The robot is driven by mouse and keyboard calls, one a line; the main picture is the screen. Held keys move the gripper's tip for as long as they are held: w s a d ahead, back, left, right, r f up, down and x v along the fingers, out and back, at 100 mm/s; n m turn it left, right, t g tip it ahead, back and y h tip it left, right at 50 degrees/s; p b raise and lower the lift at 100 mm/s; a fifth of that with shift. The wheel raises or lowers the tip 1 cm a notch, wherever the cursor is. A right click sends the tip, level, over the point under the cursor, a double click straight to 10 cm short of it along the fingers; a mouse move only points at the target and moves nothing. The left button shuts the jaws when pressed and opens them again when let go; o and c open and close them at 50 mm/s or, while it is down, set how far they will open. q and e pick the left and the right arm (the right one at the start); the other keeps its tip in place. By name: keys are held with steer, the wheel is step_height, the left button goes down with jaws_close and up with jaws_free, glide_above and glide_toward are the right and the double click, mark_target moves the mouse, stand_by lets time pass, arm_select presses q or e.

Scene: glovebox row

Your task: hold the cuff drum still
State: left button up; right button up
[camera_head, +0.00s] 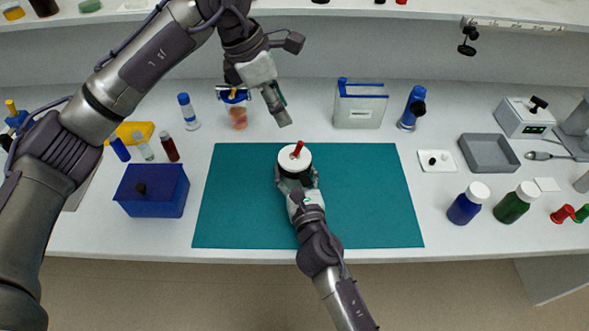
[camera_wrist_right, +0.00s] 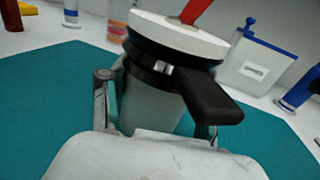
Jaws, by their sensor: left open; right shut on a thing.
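The cuff drum (camera_head: 295,157) stands upright on the teal mat (camera_head: 370,200), near its back middle. It has a white top with a red piece standing on it, a black band below and a grey body. My right gripper (camera_head: 296,181) is shut on the drum from the front. In the right wrist view its fingers lie on both sides of the drum's grey body (camera_wrist_right: 150,105), and a black lever (camera_wrist_right: 208,97) sticks out toward the camera. My left gripper (camera_head: 277,106) is open and empty, above and behind the drum, apart from it.
A blue box (camera_head: 152,190) stands left of the mat. A clear blue-edged container (camera_head: 360,106) and a blue bottle (camera_head: 412,108) stand behind it. A grey tray (camera_head: 488,153) and blue and green bottles (camera_head: 513,204) are at the right. The mat's right part is clear.

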arm_select(q)
steer(key=shift+c, duration=0.2)
stand_by(0.3)
steer(key=shift+c, duration=1.2)
steer(key=s+d+g+h, duration=0.1)
steer(key=s+d+h, duration=0.1)
steer(key=s+d+m+g+h, duration=0.1)
steer(key=s+d+h, duration=0.1)
steer(key=shift+s+d+r, duration=0.1)
steer(key=shift+s+d, duration=0.1)
steer(key=shift+d, duration=0.05)
jaws_close()
steer(key=s+d+r+n+t+h, duration=0.15)
steer(key=s+r+n+h, duration=0.35)
steer(key=r+h, duration=0.7)
steer(key=a+f+n+t+y, duration=0.4)
steer(key=f+n, duration=0.5)
steer(key=w+a+f+n+t+y, duration=0.1)
steer(key=a+f+n+t+y, duration=0.3)
steer(key=f+n, duration=0.5)
steer(key=shift+w+a+f+n+t+y, duration=0.2)
steer(key=shift+a+f+n+t+y, duration=0.15)
steer(key=shift+a+f+y, duration=0.25)
